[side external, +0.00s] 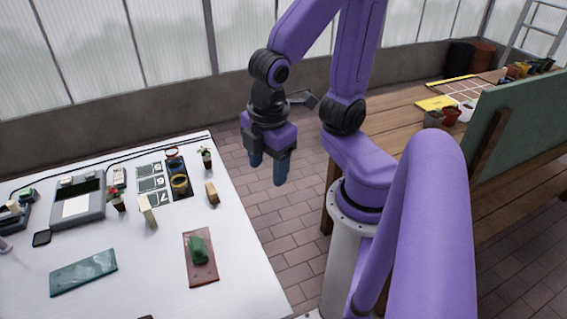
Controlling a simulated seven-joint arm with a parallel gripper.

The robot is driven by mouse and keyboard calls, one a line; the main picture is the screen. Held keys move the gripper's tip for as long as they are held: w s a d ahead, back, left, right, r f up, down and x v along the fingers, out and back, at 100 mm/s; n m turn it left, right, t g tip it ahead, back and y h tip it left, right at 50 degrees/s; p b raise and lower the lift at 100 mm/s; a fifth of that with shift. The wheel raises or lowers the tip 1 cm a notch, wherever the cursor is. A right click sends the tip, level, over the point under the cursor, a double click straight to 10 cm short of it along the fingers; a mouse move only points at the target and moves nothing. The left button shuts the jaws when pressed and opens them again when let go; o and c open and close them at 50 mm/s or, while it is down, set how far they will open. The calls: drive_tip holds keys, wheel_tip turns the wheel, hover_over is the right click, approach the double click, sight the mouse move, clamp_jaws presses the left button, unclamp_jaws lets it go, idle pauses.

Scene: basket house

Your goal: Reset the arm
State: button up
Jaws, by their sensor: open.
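My gripper (268,167) hangs from my purple arm in the side external view. Its two blue fingers point down and stand apart, with nothing between them. It appears to the right of the white table (250,277), against the brick floor, and is clear of the objects there. My arm is bent, with the wrist above the height of the table.
The white table holds a red-brown plate (203,273) with a green lump (198,250), a green plate (84,272), wooden blocks (212,193), small potted plants (206,157), a grey device (78,205) and number cards (152,184). A wooden bench (395,128) with pots stands at right.

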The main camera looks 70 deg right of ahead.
drive_tip(key=s, duration=0.2)
drive_tip(key=s+y, duration=0.1)
drive_tip(key=shift+d+r+m+g, duration=0.2)
drive_tip(key=shift+r+m+g, duration=0.05)
drive_tip(key=shift+m+g, duration=0.05)
